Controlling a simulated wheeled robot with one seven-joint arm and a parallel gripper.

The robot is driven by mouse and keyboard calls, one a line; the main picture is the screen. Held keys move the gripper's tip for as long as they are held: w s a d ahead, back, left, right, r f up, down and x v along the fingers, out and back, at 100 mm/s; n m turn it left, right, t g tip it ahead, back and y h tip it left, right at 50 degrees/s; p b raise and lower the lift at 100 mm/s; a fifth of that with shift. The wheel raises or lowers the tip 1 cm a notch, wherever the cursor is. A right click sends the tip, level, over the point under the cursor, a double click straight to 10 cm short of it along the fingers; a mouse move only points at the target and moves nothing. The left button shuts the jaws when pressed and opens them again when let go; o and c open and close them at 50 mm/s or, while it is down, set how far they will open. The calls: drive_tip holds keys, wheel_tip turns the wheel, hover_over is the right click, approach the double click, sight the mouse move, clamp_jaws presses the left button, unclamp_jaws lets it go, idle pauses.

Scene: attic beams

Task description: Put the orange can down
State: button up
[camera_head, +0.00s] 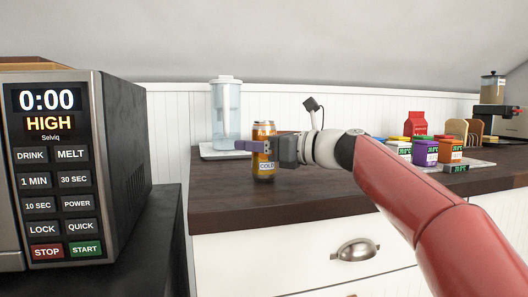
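The orange can (264,132) is upright at the front left part of the dark wooden countertop (305,190). My gripper (258,147) reaches in from the right at the can's mid-height, with a purple finger across the can's front. The fingers look closed around the can. The can's base appears at the level of the countertop, but I cannot tell whether it touches the surface or hangs just above it. The far finger is hidden behind the can.
A clear water pitcher (226,112) stands on a white tray behind the can. A microwave (60,165) fills the left. Several colourful tubs (425,152), a red carton (415,124) and bread slices (457,130) sit at the right. The counter between is mostly clear.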

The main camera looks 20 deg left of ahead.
drive_tip(key=c, duration=1)
